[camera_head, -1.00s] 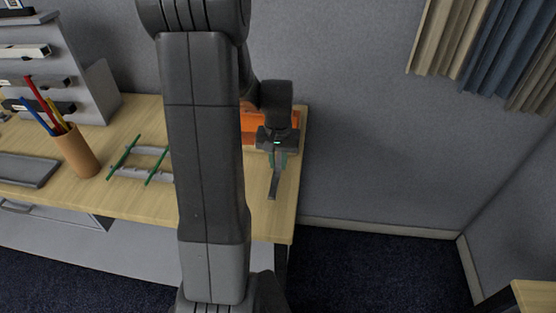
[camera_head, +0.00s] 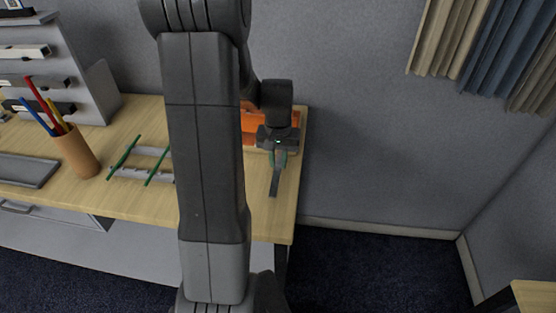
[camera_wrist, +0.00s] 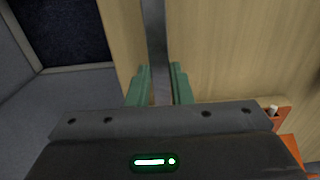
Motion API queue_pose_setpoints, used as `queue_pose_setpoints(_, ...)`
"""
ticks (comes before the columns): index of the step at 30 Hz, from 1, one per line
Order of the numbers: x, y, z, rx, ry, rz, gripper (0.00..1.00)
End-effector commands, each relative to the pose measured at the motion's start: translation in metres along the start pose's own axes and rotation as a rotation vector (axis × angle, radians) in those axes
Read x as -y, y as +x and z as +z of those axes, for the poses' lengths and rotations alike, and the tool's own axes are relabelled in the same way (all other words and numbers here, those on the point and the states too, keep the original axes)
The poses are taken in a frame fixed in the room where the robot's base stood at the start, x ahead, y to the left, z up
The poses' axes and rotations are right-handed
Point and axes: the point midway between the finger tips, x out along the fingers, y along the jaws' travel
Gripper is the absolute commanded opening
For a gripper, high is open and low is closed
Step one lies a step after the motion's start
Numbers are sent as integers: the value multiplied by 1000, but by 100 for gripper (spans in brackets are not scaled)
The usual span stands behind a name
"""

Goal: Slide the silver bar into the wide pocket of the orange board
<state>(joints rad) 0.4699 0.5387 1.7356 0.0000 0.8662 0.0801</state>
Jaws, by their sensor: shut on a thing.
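The silver bar (camera_head: 275,181) is a narrow grey strip at the right end of the table. My gripper (camera_head: 278,160) is shut on it by one end, and its free end points toward the table's front edge. In the wrist view the bar (camera_wrist: 157,42) runs from between the green fingers (camera_wrist: 160,76) to the top edge. The orange board (camera_head: 249,125) is behind my gripper at the back of the table, partly hidden by my arm. Its corner shows in the wrist view (camera_wrist: 290,148). The wide pocket cannot be made out.
A wire-like rack with green rods (camera_head: 146,163) stands left of my arm. A brown cup of pencils (camera_head: 78,153) and a grey tray (camera_head: 28,170) are farther left. A grey shelf unit (camera_head: 70,80) stands behind them. The wall (camera_head: 375,150) is beyond the table's right edge.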

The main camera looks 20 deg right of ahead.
Motion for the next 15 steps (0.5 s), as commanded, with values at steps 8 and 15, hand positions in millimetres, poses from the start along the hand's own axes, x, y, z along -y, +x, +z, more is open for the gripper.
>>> queue_pose_setpoints(8, 0, 0, -7, 0, 0, 0, 0)
queue_pose_setpoints(15, 0, 0, -13, 0, 0, 0, 0)
